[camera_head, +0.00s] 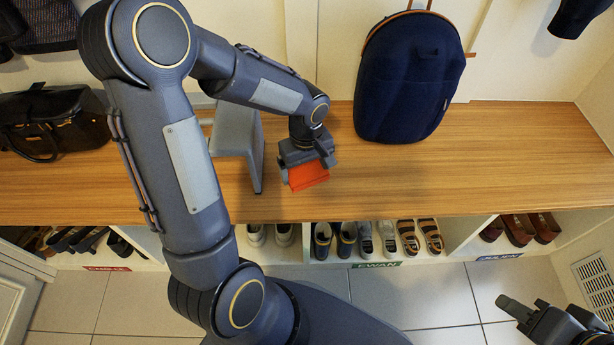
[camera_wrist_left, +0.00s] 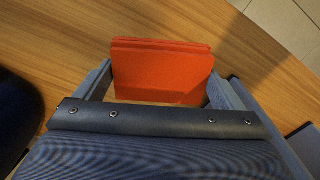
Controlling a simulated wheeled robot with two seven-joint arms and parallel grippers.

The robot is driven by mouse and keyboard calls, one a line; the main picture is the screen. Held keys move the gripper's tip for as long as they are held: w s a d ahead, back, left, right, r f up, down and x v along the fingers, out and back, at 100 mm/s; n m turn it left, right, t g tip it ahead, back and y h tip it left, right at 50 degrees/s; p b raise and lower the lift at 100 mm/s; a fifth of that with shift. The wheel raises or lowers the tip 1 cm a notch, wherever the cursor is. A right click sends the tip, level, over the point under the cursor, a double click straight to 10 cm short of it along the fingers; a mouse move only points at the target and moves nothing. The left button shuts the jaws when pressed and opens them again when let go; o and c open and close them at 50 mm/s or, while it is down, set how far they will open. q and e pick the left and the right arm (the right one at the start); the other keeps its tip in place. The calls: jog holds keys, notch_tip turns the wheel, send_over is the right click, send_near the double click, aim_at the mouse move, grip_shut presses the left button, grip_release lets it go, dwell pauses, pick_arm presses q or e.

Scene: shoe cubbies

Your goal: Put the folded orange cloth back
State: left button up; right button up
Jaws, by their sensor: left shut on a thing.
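The folded orange cloth (camera_head: 308,175) is between the fingers of my left gripper (camera_head: 309,166), over the wooden bench top in the head view. In the left wrist view the cloth (camera_wrist_left: 162,70) stands between both fingers of my left gripper (camera_wrist_left: 160,95), with its layered edge at the top. The left gripper is shut on it. I cannot tell whether the cloth touches the bench. My right gripper (camera_head: 535,312) is at the lower right of the head view, empty, over the tiled floor, with its fingers apart.
The wooden bench (camera_head: 420,180) has free room right of the cloth. A navy backpack (camera_head: 410,75) stands behind it, a grey upright piece (camera_head: 238,145) to its left, a black bag (camera_head: 50,122) farther left. Cubbies below hold shoes (camera_head: 365,240) above name labels (camera_head: 376,265).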

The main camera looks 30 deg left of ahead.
aim_at(307, 168)
pick_arm(q)
jog(key=f, duration=0.1)
jog(key=f+b, duration=0.1)
jog(key=f, duration=0.2)
jog(key=shift+w+a+b, duration=0.1)
jog(key=shift+w+b, duration=0.2)
jog(key=shift+w, duration=0.05)
jog(key=shift+r, duration=0.1)
jog(key=shift+f, duration=0.25)
jog(key=o, duration=0.8)
jog(key=shift+c, duration=0.2)
jog(key=shift+r, duration=0.1)
